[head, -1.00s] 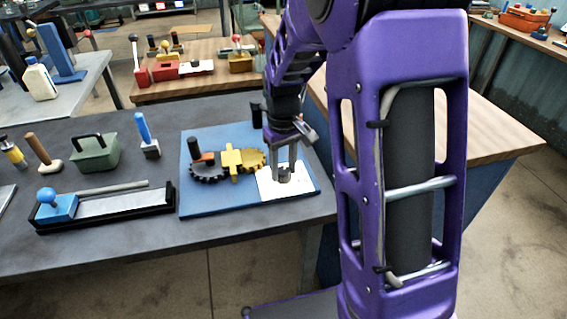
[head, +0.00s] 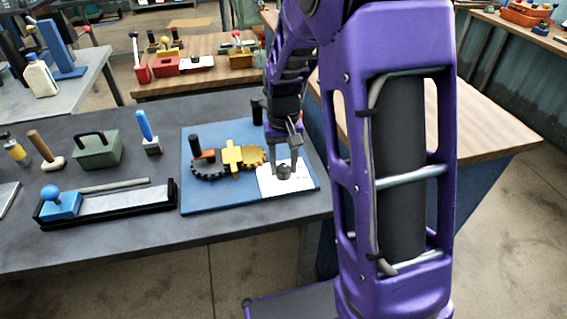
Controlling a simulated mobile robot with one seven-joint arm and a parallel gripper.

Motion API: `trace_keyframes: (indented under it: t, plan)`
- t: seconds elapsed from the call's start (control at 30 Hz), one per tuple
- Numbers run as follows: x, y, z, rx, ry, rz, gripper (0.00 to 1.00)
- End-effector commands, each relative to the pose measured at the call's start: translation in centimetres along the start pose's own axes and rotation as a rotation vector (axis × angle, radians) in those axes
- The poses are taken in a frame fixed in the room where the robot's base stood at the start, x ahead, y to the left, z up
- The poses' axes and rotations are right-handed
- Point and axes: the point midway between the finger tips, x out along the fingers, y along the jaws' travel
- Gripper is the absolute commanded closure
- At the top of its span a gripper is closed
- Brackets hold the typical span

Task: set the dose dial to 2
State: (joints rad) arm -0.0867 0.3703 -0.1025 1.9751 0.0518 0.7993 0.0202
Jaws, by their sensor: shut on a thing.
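The dose dial (head: 284,173) is a small dark grey knob on a white plate (head: 302,187), at the right front corner of a blue board (head: 215,204). My gripper (head: 284,166) points down over the plate. Its fingers are shut on the dial, one on each side. The dial's pointer and the numbers on the plate are too small to read, and my fingers partly cover the dial.
On the blue board, a dark gear (head: 207,172) with an upright handle and a yellow gear (head: 232,156) stand left of the plate. A black-framed slide with a blue knob (head: 60,203) and a green box (head: 96,150) are farther left. The bench front is clear.

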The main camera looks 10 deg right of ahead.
Motion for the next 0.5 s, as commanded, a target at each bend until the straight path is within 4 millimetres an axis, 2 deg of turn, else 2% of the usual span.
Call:
trace_keyframes:
  t: [0.17, 0.2, 0.37, 0.5]
  plan:
    - [-0.09, -0.01, -0.08, -0.001, 0.003, 0.000, 1.00]
    - [-0.09, -0.02, -0.08, -0.001, 0.003, 0.000, 0.52]
    - [-0.07, -0.01, -0.05, -0.001, 0.002, 0.000, 0.23]
    - [-0.04, -0.01, -0.03, -0.001, 0.001, 0.000, 0.23]
